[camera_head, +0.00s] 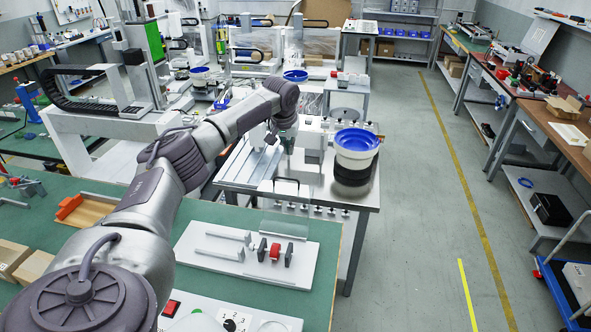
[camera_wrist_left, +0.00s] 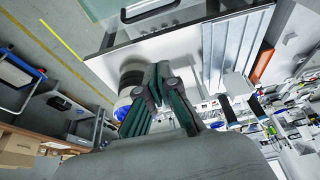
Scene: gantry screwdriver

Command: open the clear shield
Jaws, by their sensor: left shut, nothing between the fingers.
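The clear shield (camera_head: 285,229) is a see-through panel standing over the white fixture board (camera_head: 213,271) on the green bench. It stands near the red and dark parts on the board; whether it is hinged I cannot tell. My left gripper (camera_head: 287,147) is beyond the shield in the head view, above the machine table, with its fingers pointing down. In the left wrist view its fingers (camera_wrist_left: 158,72) meet at the tips, shut and empty. The gripper is apart from the shield. My right gripper is in neither view.
The green bench (camera_head: 318,268) carries a control box (camera_head: 265,318) with a red button. A blue-and-white bowl (camera_head: 357,149) on a dark base stands on the machine table, right of the left gripper. The grey floor (camera_head: 415,215) to the right is free.

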